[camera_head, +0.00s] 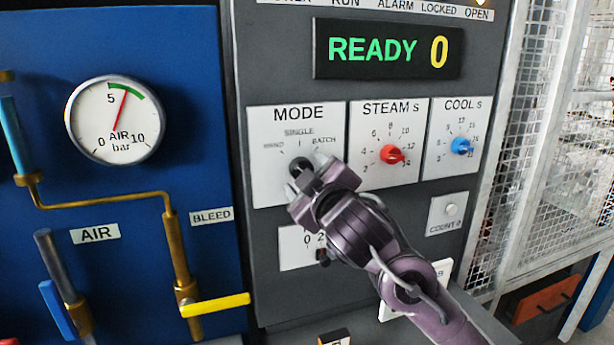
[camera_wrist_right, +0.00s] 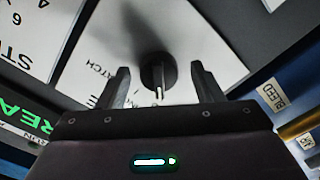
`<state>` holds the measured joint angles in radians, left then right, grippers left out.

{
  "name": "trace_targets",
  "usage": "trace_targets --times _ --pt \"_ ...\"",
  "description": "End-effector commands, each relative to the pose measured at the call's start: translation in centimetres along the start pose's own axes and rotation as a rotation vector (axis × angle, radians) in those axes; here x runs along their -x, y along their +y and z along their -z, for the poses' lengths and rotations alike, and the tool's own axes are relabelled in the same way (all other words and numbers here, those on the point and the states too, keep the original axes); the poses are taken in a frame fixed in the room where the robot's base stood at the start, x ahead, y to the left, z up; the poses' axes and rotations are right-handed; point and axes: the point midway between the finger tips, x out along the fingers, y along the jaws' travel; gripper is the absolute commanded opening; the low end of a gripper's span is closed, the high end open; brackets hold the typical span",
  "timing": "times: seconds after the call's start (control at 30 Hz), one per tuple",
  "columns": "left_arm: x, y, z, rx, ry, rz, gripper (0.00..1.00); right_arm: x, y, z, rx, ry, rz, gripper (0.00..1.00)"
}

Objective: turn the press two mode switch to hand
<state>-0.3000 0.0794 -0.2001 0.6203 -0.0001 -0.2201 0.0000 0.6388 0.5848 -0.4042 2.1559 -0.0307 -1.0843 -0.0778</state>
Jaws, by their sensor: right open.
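The mode switch, a round black knob (camera_head: 299,164), sits on the white MODE plate (camera_head: 268,183) in the head view, with HAND, SINGLE and BATCH marked above it. My right gripper (camera_head: 307,176) is in front of it and hides part of the plate. In the right wrist view, the knob (camera_wrist_right: 158,71) lies between the two fingers of my right gripper (camera_wrist_right: 162,78), which are open with space on both sides. A white mark on the knob points down in that view, away from the word BATCH. The word it points at is hidden. My left gripper is out of view.
Right of the mode plate are a red steam knob (camera_head: 391,155) and a blue cool knob (camera_head: 461,147). A display (camera_head: 387,49) above reads READY 0. A blue panel with an air gauge (camera_head: 115,120) and a yellow lever (camera_head: 214,305) stands left. Wire mesh (camera_head: 553,130) stands right.

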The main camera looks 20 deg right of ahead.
Motion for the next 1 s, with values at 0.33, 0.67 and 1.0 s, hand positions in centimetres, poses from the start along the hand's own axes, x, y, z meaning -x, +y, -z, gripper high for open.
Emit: trace_targets --times 0.33,0.67,1.0 --pt "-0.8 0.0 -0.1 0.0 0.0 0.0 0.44 2.7 -0.1 -0.1 -0.002 0.002 0.0 0.6" --pt "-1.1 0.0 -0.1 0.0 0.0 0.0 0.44 7.4 -0.1 0.0 -0.002 0.0 0.001 0.6" --pt "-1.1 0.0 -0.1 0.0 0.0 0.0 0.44 7.8 0.0 0.0 0.0 0.0 0.0 0.6"
